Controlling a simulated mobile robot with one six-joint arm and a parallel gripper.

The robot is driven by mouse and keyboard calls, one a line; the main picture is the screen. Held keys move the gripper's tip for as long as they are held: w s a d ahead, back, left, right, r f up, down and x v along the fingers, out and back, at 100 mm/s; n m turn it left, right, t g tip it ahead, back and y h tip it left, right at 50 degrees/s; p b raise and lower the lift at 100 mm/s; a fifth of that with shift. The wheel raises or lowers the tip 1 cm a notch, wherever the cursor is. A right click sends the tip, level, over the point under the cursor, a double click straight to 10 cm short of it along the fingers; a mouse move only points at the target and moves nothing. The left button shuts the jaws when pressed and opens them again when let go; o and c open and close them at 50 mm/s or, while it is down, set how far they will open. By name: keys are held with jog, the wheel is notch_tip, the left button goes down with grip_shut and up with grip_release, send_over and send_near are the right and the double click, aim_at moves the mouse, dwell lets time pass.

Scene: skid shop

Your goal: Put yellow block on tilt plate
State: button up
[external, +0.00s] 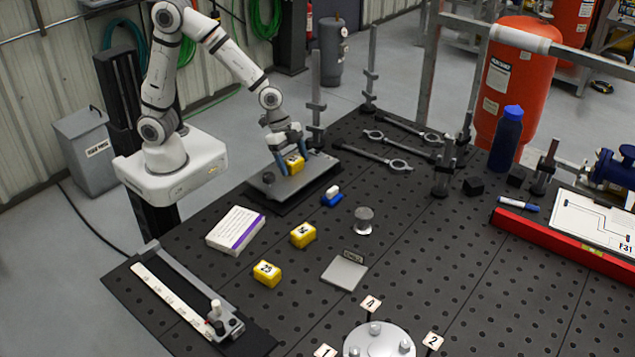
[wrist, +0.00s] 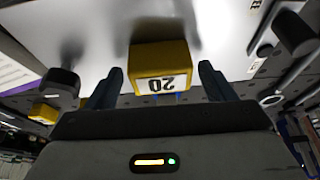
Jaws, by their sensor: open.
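A yellow block (external: 294,164) marked 20 sits on the grey tilt plate (external: 315,177) at the back left of the table. The block also shows in the wrist view (wrist: 158,60), its label upside down, against the pale plate surface (wrist: 100,25). My gripper (external: 289,163) is low over the plate, its fingers on either side of this block. In the wrist view my gripper (wrist: 160,85) is open, with a gap between each finger and the block. Two more yellow blocks, one (external: 303,235) and another marked 23 (external: 267,274), stand on the table in front of the plate.
A blue-and-white object (external: 332,196) and a metal cylinder (external: 363,221) stand near the plate. A white box with a purple edge (external: 236,230) lies to the left. Metal posts (external: 316,100) and long wrenches (external: 372,153) are behind and right.

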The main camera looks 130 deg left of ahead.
jog(key=v, duration=1.2)
jog(key=s+d+g, duration=0.1)
jog(key=s+d, duration=1.4)
jog(key=d, duration=0.3)
jog(key=shift+s+d+f, duration=0.25)
jog(key=shift+d, duration=0.1)
